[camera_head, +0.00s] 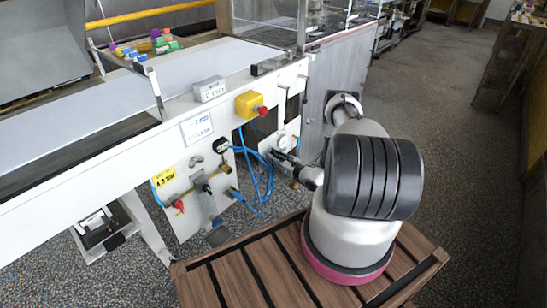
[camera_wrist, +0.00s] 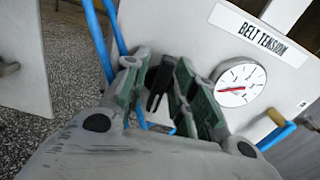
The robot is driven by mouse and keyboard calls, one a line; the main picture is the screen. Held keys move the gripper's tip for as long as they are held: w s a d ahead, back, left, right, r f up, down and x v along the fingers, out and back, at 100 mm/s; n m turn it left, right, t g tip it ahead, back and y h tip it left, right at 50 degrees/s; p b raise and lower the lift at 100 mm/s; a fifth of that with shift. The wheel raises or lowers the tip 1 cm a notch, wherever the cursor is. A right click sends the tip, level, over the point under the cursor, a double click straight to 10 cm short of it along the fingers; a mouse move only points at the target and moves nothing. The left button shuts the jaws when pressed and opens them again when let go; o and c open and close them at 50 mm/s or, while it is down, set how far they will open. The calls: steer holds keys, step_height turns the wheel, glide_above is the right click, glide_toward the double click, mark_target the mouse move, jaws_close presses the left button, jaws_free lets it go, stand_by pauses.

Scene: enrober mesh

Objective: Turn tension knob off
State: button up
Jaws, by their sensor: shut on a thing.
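The black tension knob (camera_wrist: 159,78) is in the wrist view, between the two green-padded fingers of my gripper (camera_wrist: 164,72). The fingers are shut on it, one on each side. The BELT TENSION label (camera_wrist: 260,34) and a round white gauge (camera_wrist: 240,83) with a red needle are just right of the gripper. In the head view my gripper (camera_head: 288,159) reaches the machine's front panel just below the gauge (camera_head: 286,142). The knob is hidden there by the gripper.
Blue hoses (camera_head: 262,178) hang just left of my gripper. A yellow box with a red button (camera_head: 250,104) is above on the panel. A blue-handled valve (camera_wrist: 277,134) is right of the gripper. The white conveyor belt (camera_head: 205,67) runs above. A slatted wooden platform (camera_head: 235,272) is below.

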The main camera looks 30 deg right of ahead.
steer(key=n, duration=0.4)
steer(key=shift+n, duration=0.3)
steer(key=n, duration=0.4)
steer(key=shift+a+n, duration=0.1)
steer(key=shift+n, duration=0.2)
steer(key=n, duration=0.4)
steer(key=shift+s+f+n, duration=0.1)
steer(key=shift+n, duration=0.2)
steer(key=n, duration=0.4)
steer(key=shift+a+f, duration=0.1)
steer(key=n, duration=0.4)
steer(key=shift+f, duration=0.1)
steer(key=n, duration=0.4)
steer(key=shift+n, duration=0.3)
steer(key=n, duration=0.4)
steer(key=shift+f, duration=0.1)
steer(key=n, duration=0.4)
steer(key=shift+n, duration=0.3)
